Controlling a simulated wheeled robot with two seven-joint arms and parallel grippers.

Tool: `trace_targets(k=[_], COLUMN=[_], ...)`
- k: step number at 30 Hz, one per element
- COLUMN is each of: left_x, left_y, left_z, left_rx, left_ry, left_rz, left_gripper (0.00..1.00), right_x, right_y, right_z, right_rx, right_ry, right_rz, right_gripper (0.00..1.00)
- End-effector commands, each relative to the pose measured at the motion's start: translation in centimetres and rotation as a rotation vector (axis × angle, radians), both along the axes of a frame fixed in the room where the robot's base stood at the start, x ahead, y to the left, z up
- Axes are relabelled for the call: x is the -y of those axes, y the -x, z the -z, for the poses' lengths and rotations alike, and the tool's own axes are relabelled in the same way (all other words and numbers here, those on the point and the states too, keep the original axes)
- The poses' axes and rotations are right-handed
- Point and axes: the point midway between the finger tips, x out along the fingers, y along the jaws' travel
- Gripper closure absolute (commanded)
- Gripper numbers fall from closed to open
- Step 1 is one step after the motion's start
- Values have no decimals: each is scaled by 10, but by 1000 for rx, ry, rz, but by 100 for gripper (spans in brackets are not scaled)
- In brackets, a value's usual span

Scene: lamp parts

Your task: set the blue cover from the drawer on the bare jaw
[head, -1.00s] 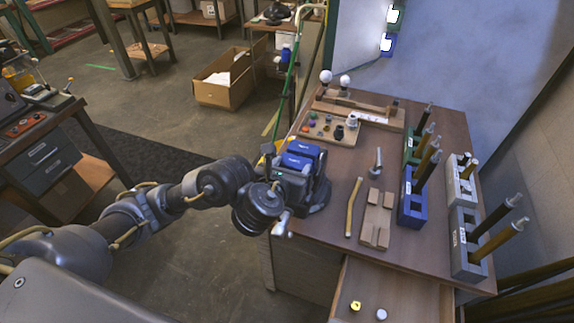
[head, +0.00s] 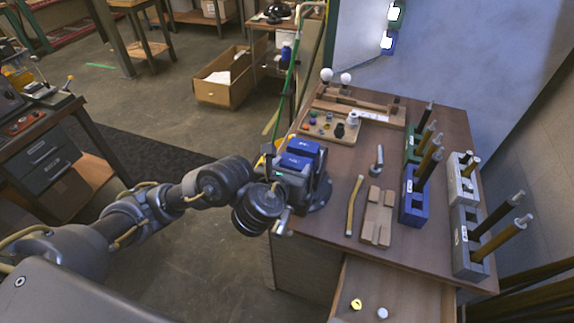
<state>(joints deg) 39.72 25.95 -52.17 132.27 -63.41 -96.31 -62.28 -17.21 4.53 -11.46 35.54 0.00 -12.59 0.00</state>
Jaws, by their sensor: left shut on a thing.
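The vise (head: 316,190) stands at the table's left edge. Two blue covers show at its top, a rear one (head: 305,147) and a front one (head: 295,161), close together and roughly parallel. My left gripper (head: 283,170) is at the left side of the vise, shut on the front blue cover as far as I can see. Its fingertips are largely hidden, and I cannot tell whether this cover rests fully on the jaw. The open drawer (head: 390,296) at the bottom holds a yellow piece (head: 356,304) and a pale round piece (head: 382,313); no blue cover shows in it. My right gripper is not in view.
Blue (head: 413,207) and grey (head: 465,240) holders with upright rods stand to the right. A board of small parts (head: 330,127) lies behind the vise.

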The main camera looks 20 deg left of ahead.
Motion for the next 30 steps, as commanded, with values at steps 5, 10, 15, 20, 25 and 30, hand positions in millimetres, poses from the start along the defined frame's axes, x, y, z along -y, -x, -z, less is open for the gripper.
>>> trace_targets(k=[5,10,15,20,25,30], left_x=[0,0,0,0,0,0], left_y=[0,0,0,0,0,0], left_z=[0,2,5,7,8,8], left_rx=[0,0,0,0,1,0], left_ry=[0,0,0,0,0,0], left_rz=[0,0,0,0,0,0], left_gripper=[66,66,66,66,37,17], right_x=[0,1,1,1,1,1], right_y=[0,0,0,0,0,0], right_z=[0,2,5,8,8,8], right_rx=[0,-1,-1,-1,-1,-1], right_ry=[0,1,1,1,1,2], right_rz=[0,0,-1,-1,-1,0], right_gripper=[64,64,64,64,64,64])
